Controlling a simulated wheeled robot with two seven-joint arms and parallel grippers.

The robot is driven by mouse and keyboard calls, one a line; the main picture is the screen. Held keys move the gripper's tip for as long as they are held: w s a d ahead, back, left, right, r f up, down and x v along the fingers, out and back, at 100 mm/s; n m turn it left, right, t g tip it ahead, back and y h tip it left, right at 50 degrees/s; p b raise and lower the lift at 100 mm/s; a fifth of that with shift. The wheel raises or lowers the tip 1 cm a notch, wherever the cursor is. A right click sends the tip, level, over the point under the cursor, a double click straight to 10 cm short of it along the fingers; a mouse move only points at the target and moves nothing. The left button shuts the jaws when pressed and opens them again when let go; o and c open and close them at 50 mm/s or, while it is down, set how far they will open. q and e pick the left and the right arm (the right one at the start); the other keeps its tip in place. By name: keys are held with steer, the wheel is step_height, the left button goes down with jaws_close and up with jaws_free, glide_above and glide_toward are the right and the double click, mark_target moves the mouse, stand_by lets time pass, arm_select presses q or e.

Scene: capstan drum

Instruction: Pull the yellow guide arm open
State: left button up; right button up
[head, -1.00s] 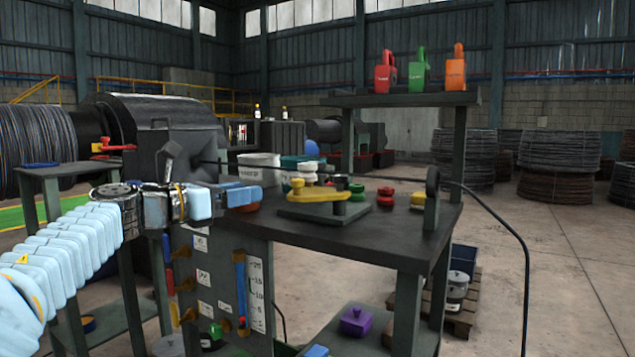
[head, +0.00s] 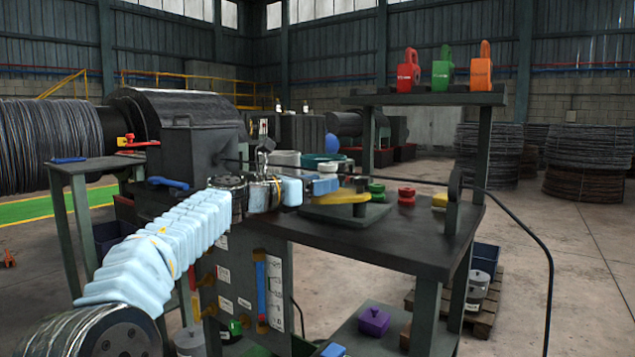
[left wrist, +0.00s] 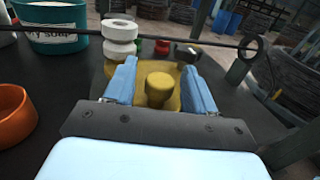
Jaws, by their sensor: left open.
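The yellow guide arm (head: 338,197) lies on a dark base plate (head: 345,215) on the workbench. In the left wrist view its upright yellow knob (left wrist: 160,90) stands between my two blue fingers. My left gripper (head: 328,184) is open, with a finger on each side of the knob and gaps showing. In the head view the gripper covers the knob and part of the arm. White rollers (left wrist: 120,34) stand at the arm's far left in the wrist view. My right gripper is out of view.
A thin dark cable (head: 432,182) crosses behind the guide arm to an upright eyelet (head: 455,187). Red discs (head: 407,195) sit to the right of the base.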

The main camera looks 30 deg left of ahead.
arm_select(q)
jaws_close()
stand_by(0.3)
